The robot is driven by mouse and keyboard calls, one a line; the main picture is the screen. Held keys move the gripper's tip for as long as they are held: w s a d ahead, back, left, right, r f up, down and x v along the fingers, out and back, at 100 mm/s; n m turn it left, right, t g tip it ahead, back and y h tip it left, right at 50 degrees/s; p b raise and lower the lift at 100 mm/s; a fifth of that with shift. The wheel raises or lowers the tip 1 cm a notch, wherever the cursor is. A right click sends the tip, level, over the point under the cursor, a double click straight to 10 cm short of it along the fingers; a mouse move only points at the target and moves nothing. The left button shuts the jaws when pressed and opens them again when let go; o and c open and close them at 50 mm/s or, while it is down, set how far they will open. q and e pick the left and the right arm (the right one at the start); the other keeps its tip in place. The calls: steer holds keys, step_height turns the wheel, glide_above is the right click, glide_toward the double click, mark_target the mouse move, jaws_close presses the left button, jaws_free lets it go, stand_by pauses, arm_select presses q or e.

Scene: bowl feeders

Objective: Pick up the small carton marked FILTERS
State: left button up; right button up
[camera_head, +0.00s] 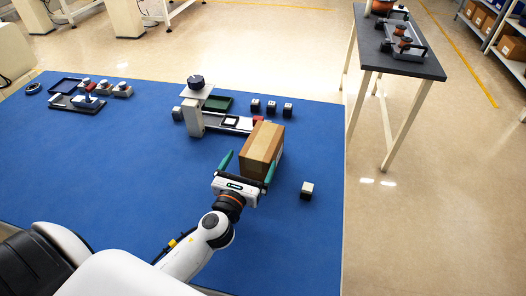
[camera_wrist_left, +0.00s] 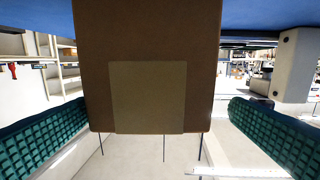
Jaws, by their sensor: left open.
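A brown cardboard carton (camera_head: 261,148) stands on the blue table in the head view. No FILTERS marking is readable on the sides I see. My left gripper (camera_head: 247,166) is at the carton's near end, open, with one green finger to each side of it. In the left wrist view the carton (camera_wrist_left: 148,35) fills the upper middle, with a paler patch on its face. The green-padded fingers of the left gripper (camera_wrist_left: 160,128) show at both sides, with gaps between them and the carton. My right gripper is not in view.
A small black-and-white block (camera_head: 307,189) lies right of the carton. A grey post fixture (camera_head: 193,112) stands behind left, with several dark small blocks (camera_head: 271,107) behind. A dark side table (camera_head: 400,62) stands beyond.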

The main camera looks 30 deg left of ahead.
mark_target(260, 149)
arm_select(q)
steer(key=shift+w+a+p, duration=0.1)
steer(key=shift+w+p, duration=0.25)
steer(key=shift+w, duration=2.85)
steer(key=shift+s, duration=0.1)
steer(key=shift+c, duration=0.3)
steer(key=c, duration=1.2)
